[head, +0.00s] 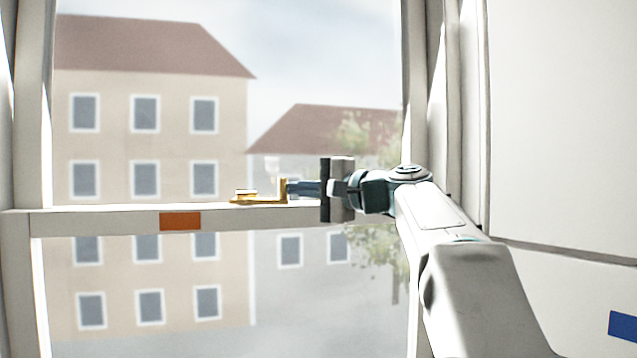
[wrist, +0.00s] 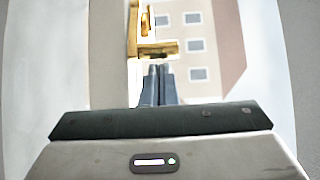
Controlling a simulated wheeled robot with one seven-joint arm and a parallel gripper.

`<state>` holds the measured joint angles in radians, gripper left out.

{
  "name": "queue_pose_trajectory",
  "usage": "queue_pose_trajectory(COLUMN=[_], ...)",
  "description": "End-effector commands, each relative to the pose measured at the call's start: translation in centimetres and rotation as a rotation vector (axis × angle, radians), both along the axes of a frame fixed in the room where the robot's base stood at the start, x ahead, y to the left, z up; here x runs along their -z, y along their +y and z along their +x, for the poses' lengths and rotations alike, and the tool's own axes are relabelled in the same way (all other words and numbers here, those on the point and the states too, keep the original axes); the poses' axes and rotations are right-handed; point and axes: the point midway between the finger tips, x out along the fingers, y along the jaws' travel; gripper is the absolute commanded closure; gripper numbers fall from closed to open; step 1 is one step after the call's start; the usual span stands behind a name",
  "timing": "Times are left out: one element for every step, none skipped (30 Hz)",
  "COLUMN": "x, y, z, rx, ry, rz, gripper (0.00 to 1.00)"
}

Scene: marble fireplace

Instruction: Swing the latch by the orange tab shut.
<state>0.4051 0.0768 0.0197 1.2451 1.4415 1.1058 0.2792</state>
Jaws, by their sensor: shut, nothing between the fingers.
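The brass latch (head: 260,199) sits on top of the white window rail, with an upright part at its right end. The orange tab (head: 180,221) is a flat patch on the front face of the rail, left of and below the latch. My gripper (head: 289,189) is shut and empty, pointing left, with its fingertips at the latch's upright part. In the wrist view the shut fingers (wrist: 159,72) end just below the brass latch (wrist: 155,47). I cannot tell whether they touch it.
The white window rail (head: 100,222) crosses the window between the left frame post (head: 30,110) and the right post (head: 415,80). A white wall panel with a blue patch (head: 624,326) stands at the right. The space above the rail to the left is clear.

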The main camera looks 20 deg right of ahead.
Motion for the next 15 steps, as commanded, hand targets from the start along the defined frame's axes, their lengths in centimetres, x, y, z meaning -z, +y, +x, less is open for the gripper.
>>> queue_pose_trajectory(x=[-0.07, -0.05, -0.01, 0.01, 0.02, 0.05, 0.06, 0.06, 0.06, 0.06, 0.06, 0.06, 0.06, 0.06, 0.07], y=[0.25, 0.33, 0.39, 0.42, 0.43, 0.43, 0.42, 0.42, 0.42, 0.42, 0.41, 0.41, 0.41, 0.41, 0.43], z=[0.25, 0.34, 0.43, 0.46, 0.47, 0.49, 0.48, 0.48, 0.47, 0.47, 0.47, 0.47, 0.45, 0.44, 0.4], rx=[-0.001, 0.0, 0.0, 0.0, 0.0, 0.0, 0.0, 0.0, 0.0, 0.0, 0.0, 0.0, 0.001, 0.002, 0.004], ry=[0.0, 0.0, 0.0, 0.0, 0.0, 0.0, 0.0, 0.0, 0.0, 0.0, 0.0, 0.0, 0.0, 0.0, 0.0], rz=[0.0, 0.0, 0.0, 0.0, 0.0, 0.0, 0.0, 0.0, 0.0, 0.0, 0.0, 0.0, 0.0, 0.0, 0.0], gripper=[1.0, 1.0, 1.0, 1.0, 1.0, 1.0, 1.0, 1.0, 1.0, 1.0, 1.0, 1.0, 1.0, 1.0, 1.0])
